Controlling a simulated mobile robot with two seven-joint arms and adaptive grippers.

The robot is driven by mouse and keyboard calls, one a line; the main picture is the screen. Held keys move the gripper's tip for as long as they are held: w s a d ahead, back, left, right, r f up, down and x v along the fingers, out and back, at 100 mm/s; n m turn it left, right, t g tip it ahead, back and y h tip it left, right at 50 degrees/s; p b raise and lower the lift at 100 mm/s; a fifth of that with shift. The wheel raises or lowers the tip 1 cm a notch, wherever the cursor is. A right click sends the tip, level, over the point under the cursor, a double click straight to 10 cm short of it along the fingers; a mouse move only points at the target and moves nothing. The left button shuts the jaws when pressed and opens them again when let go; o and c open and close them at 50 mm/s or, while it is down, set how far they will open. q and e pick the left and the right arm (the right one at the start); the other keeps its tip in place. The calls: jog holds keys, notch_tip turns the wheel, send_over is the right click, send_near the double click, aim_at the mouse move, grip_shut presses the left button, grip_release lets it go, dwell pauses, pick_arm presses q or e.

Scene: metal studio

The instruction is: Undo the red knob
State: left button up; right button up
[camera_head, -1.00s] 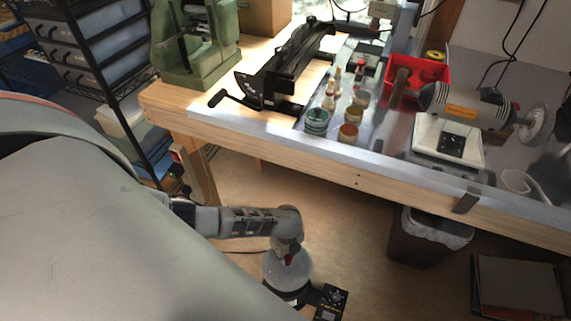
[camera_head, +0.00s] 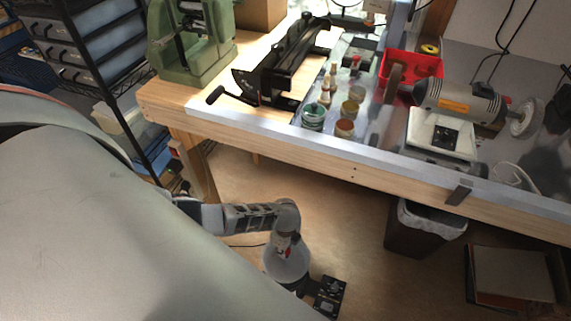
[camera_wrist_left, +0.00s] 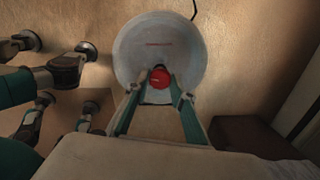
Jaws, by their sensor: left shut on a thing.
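The red knob (camera_wrist_left: 160,77) sits at the centre of a pale grey round device (camera_wrist_left: 160,45) in the left wrist view. My right gripper is in neither view.
A wooden bench (camera_head: 345,162) runs across behind the arm, carrying a bench grinder (camera_head: 455,105), jars and a red bin. A lined waste bin (camera_head: 423,235) stands under it. A black box (camera_head: 329,292) sits right of the device. Bare floor lies between.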

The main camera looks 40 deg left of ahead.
pick_arm(q)
jog(key=o, duration=1.1)
jog(key=shift+f, duration=0.1)
jog(key=shift+r, duration=0.55)
notch_tip(320, 180, up, 11)
jog(key=shift+r, duration=0.1)
